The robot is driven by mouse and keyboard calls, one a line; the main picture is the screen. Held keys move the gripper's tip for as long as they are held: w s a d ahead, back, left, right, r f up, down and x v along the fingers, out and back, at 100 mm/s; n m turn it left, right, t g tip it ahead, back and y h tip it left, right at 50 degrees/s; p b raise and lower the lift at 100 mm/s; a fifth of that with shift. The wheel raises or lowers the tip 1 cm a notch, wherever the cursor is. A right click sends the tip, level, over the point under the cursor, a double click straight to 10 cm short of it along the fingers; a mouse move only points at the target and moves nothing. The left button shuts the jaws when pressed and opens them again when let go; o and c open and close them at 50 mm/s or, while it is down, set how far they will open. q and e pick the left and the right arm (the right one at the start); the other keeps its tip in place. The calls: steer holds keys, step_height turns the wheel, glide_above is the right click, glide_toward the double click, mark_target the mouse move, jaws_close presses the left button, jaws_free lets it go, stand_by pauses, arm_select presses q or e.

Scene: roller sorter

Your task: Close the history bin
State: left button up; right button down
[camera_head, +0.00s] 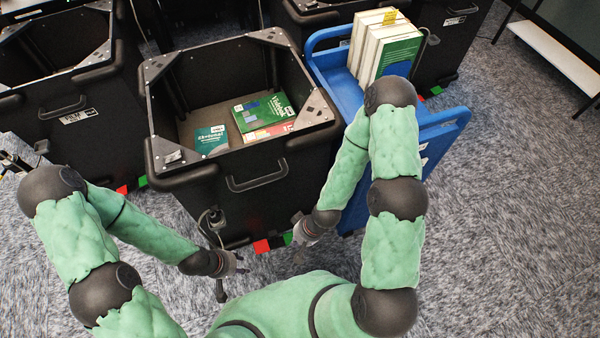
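A black bin (258,200) stands open in front of me, with a handle on its front and metal corner plates on its rim. Several books lie on its floor, among them a green one (263,111) and a teal one (211,139). I cannot read a label that tells whether this is the history bin. My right gripper (303,240) is low near the bin's front right corner. Both look empty and apart from the rim; their fingers are too small to judge.
A blue cart (442,124) with upright books (386,48) stands close against the bin's right side. Another open black bin (78,128) stands at the left, and more bins are behind. Carpet (510,230) is clear at the right.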

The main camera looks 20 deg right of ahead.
steer(key=w+d+r+n+t+p, duration=0.2)
steer(key=w+d+r+n+p, duration=0.35)
steer(key=d+r+n, duration=0.35)
steer(key=w+d+r+n+t+p, duration=0.3)
steer(key=w+d+r+n+p, duration=0.2)
steer(key=d+r+n+p, duration=0.3)
steer(key=n+b, duration=0.1)
steer(key=b, duration=0.3)
glide_toward(306, 170)
step_height(306, 170, down, 3)
steer(key=s+a, duration=0.1)
steer(key=s, duration=0.1)
steer(key=shift+y, duration=0.3)
steer(key=shift+w+a+f, duration=0.1)
steer(key=shift+w+f, duration=0.05)
steer(key=shift+w, duration=0.85)
steer(key=shift+w+a+f, duration=0.1)
steer(key=shift+w, duration=0.9)
